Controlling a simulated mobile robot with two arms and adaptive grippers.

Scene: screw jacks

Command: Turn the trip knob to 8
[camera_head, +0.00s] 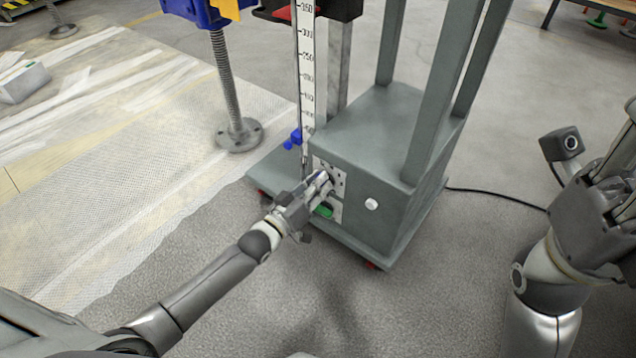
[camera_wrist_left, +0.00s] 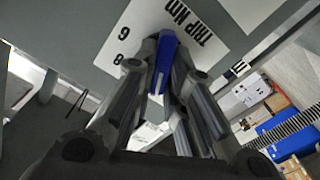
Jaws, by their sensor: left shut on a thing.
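The trip knob is a blue bar (camera_wrist_left: 163,62) in the left wrist view, on a white dial plate (camera_wrist_left: 205,38) marked "TRIP Nm". My left gripper (camera_head: 325,180) is shut on the knob at the front of the grey machine box; in the left wrist view its fingers (camera_wrist_left: 165,85) lie on both sides of the bar. Two numbers, seeming to be 6 and 8, show on the plate left of the knob. The fingers hide part of the dial, and I cannot tell which number the knob points to. My right gripper (camera_head: 600,205) is at the right edge, away from the machine.
A black cable (camera_head: 495,193) runs right across open floor.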

